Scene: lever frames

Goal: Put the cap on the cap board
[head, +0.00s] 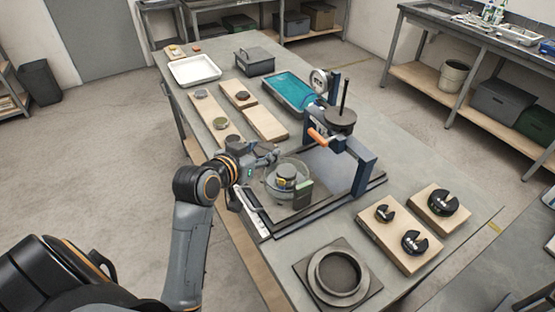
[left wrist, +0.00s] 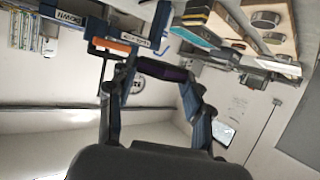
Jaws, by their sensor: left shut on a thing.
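My left gripper (head: 274,155) is over the table, just left of the lever frame and above the clear round vessel (head: 270,183). In the left wrist view its fingers (left wrist: 163,72) are shut on a dark purple-black piece, seen edge-on, which appears to be the cap (left wrist: 165,71). In the head view the gripper mostly hides this piece. My right gripper is not in view.
The blue lever frame (head: 363,172) with an orange handle (head: 317,134) stands right of the gripper. A teal tray (head: 289,88), a white tray (head: 194,70) and a grey box (head: 254,61) are farther back. Slotted weights (head: 414,242) and a ring base (head: 337,272) are in front.

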